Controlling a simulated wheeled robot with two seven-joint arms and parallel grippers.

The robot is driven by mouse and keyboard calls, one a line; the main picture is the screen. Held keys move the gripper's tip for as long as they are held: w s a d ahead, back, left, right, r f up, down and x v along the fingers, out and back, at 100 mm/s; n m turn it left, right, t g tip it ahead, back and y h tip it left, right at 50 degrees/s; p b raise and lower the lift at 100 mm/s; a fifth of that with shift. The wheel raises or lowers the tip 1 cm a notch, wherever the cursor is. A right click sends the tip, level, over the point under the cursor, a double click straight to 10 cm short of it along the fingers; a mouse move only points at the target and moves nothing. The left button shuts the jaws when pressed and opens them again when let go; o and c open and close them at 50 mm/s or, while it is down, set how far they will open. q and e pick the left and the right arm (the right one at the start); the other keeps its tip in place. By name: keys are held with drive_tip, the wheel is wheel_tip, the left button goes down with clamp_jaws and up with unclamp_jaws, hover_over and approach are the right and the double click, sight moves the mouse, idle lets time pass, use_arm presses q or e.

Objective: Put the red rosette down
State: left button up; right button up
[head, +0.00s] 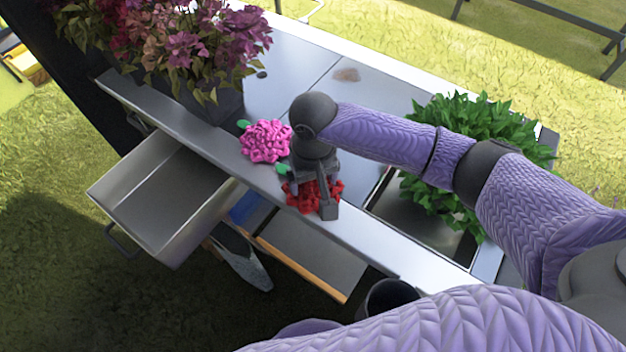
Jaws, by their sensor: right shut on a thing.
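The red rosette (302,196) shows at the front edge of the metal table, partly hidden behind my right gripper (316,200). A bit of green leaf shows at its upper left. My right gripper points down and is shut on the red rosette. I cannot tell whether the rosette touches the table top. A pink rosette (266,141) with a green leaf lies on the table just left of my right gripper. My left gripper is not in view.
An open, empty drawer (165,198) juts out at the left front. A planter of purple and red flowers (190,45) stands at the back left. A leafy green plant (480,130) is at the right, behind my arm. The table's back middle (375,90) is mostly clear.

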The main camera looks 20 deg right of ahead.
drive_tip(key=o, duration=1)
drive_tip(key=shift+o, duration=0.2)
wheel_tip(320, 180, up, 12)
drive_tip(key=p, duration=0.5)
